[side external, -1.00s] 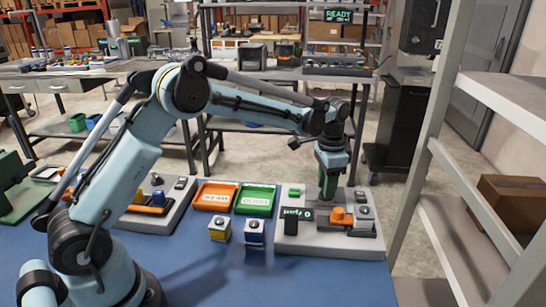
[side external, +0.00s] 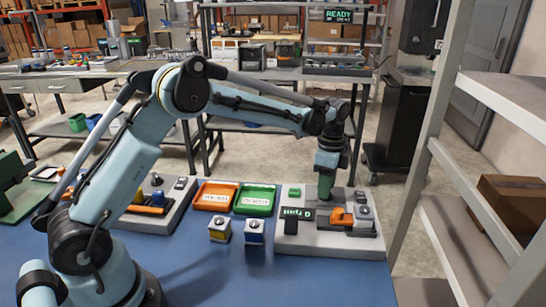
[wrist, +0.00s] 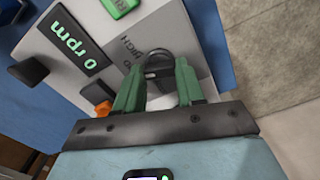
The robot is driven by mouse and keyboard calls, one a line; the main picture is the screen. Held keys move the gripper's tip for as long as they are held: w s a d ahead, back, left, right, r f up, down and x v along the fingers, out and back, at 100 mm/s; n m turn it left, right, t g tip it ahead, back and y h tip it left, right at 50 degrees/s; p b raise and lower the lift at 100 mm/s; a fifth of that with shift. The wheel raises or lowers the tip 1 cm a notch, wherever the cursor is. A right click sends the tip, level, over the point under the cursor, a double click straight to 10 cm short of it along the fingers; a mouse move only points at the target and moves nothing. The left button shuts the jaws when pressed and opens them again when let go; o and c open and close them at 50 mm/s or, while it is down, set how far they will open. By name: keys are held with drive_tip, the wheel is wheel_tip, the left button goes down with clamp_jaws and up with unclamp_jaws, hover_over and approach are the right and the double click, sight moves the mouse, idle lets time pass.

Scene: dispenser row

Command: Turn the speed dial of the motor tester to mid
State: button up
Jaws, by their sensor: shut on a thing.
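The motor tester is a grey box (side external: 300,243) at the right of the blue table, with a black display (side external: 298,214) that reads 0 rpm, seen also in the wrist view (wrist: 78,42). Its dial (wrist: 155,58) is a dark round knob in the wrist view, with the word HIGH on the panel to its left. My gripper (wrist: 158,76) has its two green fingers shut on the dial, one on each side. In the side view my gripper (side external: 326,195) points straight down at the tester and hides the dial. The dial's pointer cannot be made out.
A green button (side external: 294,191) and an orange part (side external: 342,216) sit on the tester near my gripper. Left of it are an orange tray (side external: 214,197), a green tray (side external: 256,201) and two small blocks. A grey shelf rack (side external: 440,130) stands at the right.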

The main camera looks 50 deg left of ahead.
idle(0.4)
drive_tip(key=o, duration=1)
drive_tip(key=shift+o, duration=0.2)
wheel_tip(320, 180, up, 12)
drive_tip(key=shift+r, duration=0.1)
drive_tip(key=s+r+n+t, duration=0.35)
drive_tip(key=s+n, duration=0.35)
drive_tip(key=s, duration=0.5)
drive_tip(key=s+f+n+t, duration=0.3)
drive_tip(key=s+f+n, duration=0.2)
drive_tip(key=s, duration=0.5)
drive_tip(key=shift+a+f+n+t, duration=0.25)
drive_tip(key=shift+f+n+t, duration=0.15)
drive_tip(key=shift+f, duration=0.5)
